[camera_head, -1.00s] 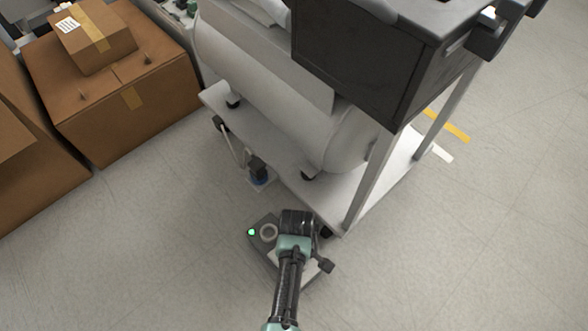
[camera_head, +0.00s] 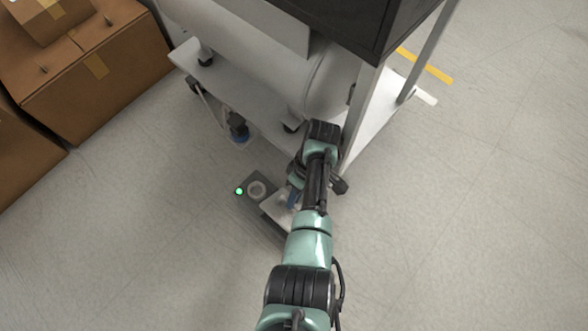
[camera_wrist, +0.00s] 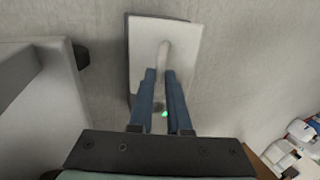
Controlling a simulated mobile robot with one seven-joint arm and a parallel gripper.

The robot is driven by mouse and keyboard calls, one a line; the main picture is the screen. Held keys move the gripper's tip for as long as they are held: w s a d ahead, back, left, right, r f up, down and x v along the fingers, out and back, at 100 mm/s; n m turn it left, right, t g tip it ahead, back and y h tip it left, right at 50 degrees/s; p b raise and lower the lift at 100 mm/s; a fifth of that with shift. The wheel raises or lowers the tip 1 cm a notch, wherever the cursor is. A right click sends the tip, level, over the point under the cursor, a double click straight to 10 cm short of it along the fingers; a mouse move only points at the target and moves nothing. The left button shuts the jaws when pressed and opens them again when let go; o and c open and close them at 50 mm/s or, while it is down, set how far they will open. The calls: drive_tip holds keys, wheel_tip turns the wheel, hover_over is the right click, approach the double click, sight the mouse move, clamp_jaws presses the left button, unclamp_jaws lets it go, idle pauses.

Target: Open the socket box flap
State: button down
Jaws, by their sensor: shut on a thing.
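The socket box (camera_head: 246,205) is a small dark box on the floor, with a green light (camera_head: 239,191) and a pale round ring (camera_head: 256,189) on its face. Its pale flap (camera_head: 273,207) is partly hidden by my arm. In the wrist view the flap is a white plate (camera_wrist: 184,40) with a raised pale handle (camera_wrist: 163,52). My gripper (camera_wrist: 160,74) has its two blue fingers on either side of the handle, shut on it. In the head view the gripper (camera_head: 293,198) is largely hidden behind my arm. I cannot tell whether the flap is lifted.
The compressor's white cart base (camera_head: 240,98), its tank (camera_head: 318,85) and grey post (camera_head: 362,110) stand close behind the box. A blue-and-black fitting (camera_head: 238,128) hangs beside the base. Cardboard boxes (camera_head: 100,80) stand at upper left. The floor on both sides is clear.

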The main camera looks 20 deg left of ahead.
drive_tip(key=c, duration=0.9)
unclamp_jaws()
drive_tip(key=shift+o, duration=0.2)
wheel_tip(320, 180, up, 10)
drive_tip(key=p, duration=0.7)
drive_tip(key=shift+p, duration=0.3)
drive_tip(key=shift+s, duration=0.1)
